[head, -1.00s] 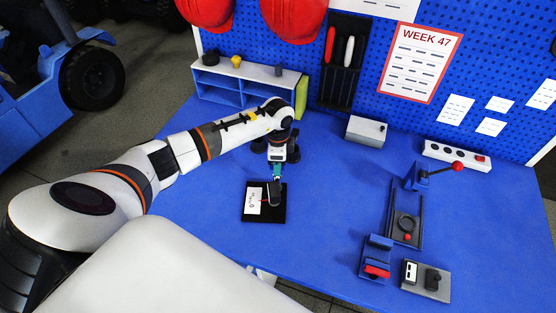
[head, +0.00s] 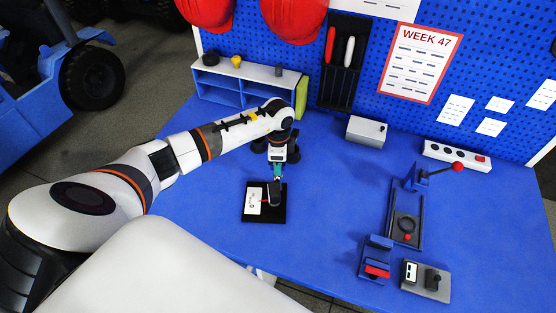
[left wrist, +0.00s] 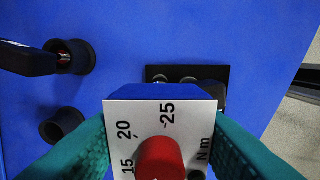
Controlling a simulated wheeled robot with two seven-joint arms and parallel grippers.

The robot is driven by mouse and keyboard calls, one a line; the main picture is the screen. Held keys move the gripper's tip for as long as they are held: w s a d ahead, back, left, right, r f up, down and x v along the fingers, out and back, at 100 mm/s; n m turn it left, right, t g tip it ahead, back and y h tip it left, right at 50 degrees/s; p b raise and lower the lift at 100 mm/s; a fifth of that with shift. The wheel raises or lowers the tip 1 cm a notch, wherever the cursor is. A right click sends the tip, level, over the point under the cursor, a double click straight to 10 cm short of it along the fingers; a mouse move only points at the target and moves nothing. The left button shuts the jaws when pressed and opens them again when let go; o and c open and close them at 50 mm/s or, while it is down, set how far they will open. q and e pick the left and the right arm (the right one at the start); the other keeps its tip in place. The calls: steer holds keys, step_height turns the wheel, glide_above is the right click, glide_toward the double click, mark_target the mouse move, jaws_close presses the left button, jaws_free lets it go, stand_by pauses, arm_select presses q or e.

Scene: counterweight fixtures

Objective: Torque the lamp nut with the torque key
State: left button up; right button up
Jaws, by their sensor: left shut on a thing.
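My left gripper (head: 277,172) points down over a black plate (head: 279,217) on the blue bench. It is shut on the torque key (head: 274,193), a dark tool standing over the plate. In the left wrist view the teal fingers flank the key's white dial (left wrist: 122,150), marked 15, 20, 25 and N m, with a red knob (left wrist: 160,158) in front. A white face also shows over the plate in the head view (head: 253,198). The lamp nut cannot be made out; the key and dial hide part of the plate (left wrist: 190,71). My right gripper is not in view.
At right are a red-knobbed lever fixture (head: 420,178), a blue clamp (head: 375,258) and a grey switch block (head: 427,281). A grey box (head: 366,131) stands behind. The middle bench is clear.

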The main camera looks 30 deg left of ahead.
arm_select(q)
steer(key=shift+f+b, duration=1)
steer(key=shift+f, duration=0.5)
stand_by(0.6)
stand_by(0.5)
steer(key=m+b, duration=0.1)
steer(key=m, duration=0.3)
steer(key=shift+f, duration=0.1)
steer(key=shift+m+b, duration=0.5)
steer(key=shift+m, duration=0.9)
steer(key=shift+m, duration=0.3)
steer(key=m+b, duration=0.1)
steer(key=m, duration=0.1)
steer(key=shift+m, duration=0.4)
steer(key=m+b, duration=0.1)
steer(key=m, duration=0.2)
steer(key=shift+b, duration=0.3)
